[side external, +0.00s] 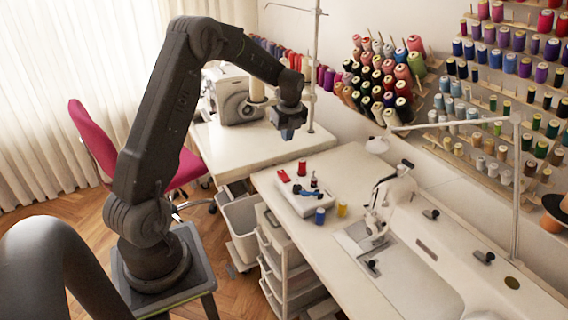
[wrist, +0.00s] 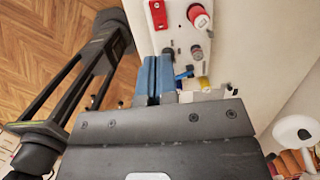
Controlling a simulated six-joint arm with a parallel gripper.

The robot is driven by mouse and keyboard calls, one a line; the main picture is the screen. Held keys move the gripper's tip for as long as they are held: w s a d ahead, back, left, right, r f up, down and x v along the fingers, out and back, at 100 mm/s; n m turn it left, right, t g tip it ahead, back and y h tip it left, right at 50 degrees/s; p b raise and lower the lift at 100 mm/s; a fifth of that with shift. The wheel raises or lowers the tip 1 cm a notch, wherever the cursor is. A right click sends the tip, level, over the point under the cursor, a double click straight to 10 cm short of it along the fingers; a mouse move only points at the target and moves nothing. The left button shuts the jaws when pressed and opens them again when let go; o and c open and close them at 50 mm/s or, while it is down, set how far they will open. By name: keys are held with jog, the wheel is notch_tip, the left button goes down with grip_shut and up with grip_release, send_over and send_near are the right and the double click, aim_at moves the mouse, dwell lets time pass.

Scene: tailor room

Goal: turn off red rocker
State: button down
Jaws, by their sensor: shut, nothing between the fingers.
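A white control box (side external: 306,201) lies on the white table, with a red rocker (side external: 284,176) at its left corner. In the wrist view the red rocker (wrist: 158,14) is at the top of the box (wrist: 177,40), beyond my fingertips. I cannot tell which way the rocker is tipped. A red knob (wrist: 199,17) sits beside it, with a grey round control (wrist: 196,52) below. My gripper (side external: 289,135) is above the table, behind the box and clear of it. Its blue fingers (wrist: 153,62) are shut together and empty.
A blue spool (side external: 320,216) and a yellow spool (side external: 342,209) stand by the box's front right. A sewing machine (side external: 385,195) is to the right. Another machine (side external: 235,98) stands on the back table. Racks of thread spools (side external: 500,110) line the wall.

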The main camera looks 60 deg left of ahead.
aim_at(283, 173)
jog(key=f, duration=0.4)
jog(key=a+f, duration=0.1)
jog(key=f, duration=0.4)
jog(key=a+f, duration=0.1)
jog(key=f, duration=0.3)
jog(key=shift+a+f, duration=0.1)
jog(key=shift+f, duration=0.3)
jog(key=shift+s+a+f+h, duration=0.1)
jog(key=shift+a+f+h, duration=0.05)
jog(key=shift+f+h, duration=0.2)
jog(key=shift+r, duration=0.1)
